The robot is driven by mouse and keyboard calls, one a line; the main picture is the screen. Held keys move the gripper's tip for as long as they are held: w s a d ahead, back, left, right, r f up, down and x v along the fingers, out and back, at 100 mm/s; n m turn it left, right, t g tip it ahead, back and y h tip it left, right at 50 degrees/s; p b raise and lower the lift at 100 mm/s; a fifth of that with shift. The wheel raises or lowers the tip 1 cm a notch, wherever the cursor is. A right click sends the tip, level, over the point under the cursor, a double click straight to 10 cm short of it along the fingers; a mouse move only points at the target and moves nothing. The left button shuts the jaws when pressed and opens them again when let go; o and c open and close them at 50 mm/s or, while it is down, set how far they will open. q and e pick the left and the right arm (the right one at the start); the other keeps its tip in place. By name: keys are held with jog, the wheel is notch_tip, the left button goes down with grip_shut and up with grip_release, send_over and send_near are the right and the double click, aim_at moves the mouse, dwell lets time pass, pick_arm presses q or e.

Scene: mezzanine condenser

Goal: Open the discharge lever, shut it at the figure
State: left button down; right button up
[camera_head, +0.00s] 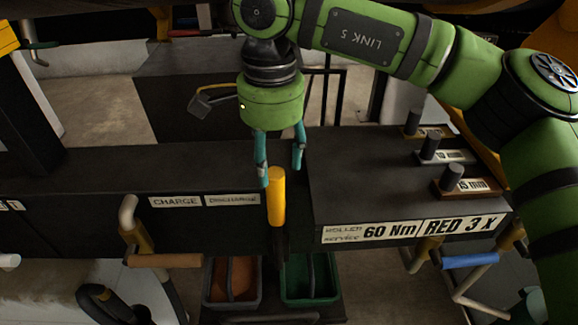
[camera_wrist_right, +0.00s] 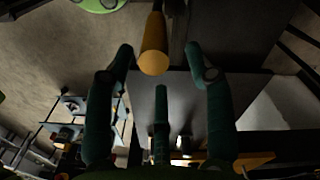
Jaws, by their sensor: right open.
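The discharge lever has a yellow handle (camera_head: 277,194) standing upright at the front edge of the dark bench, just right of the DISCHARGE label (camera_head: 232,200). My right gripper (camera_head: 281,172) is open, pointing down over the handle's top, its teal fingers spread. In the right wrist view the handle's end (camera_wrist_right: 154,60) shows between the two outer fingertips of the gripper (camera_wrist_right: 160,60), with gaps at both sides; the fingers are not closed on it. No measuring figure on a dial or display can be made out. My left gripper is not in view.
The CHARGE label (camera_head: 176,201) is left of DISCHARGE. A raised black block (camera_head: 380,190) right of the handle carries several pegs and the 60 Nm plate (camera_head: 392,229). Two bins, one with orange contents (camera_head: 234,281), one green (camera_head: 310,281), stand below. Orange-brown (camera_head: 166,261) and blue (camera_head: 470,261) handles jut forward.

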aim_at(276, 191)
jog(key=shift+f, duration=0.25)
jog(key=f+p, duration=0.2)
jog(key=f, duration=0.1)
jog(key=s+f+p, duration=0.1)
jog(key=f, duration=0.1)
jog(key=shift+d+f, duration=0.1)
jog(key=shift+f, duration=0.05)
jog(key=shift+w+f, duration=0.2)
jog(key=shift+f, duration=0.35)
grip_shut()
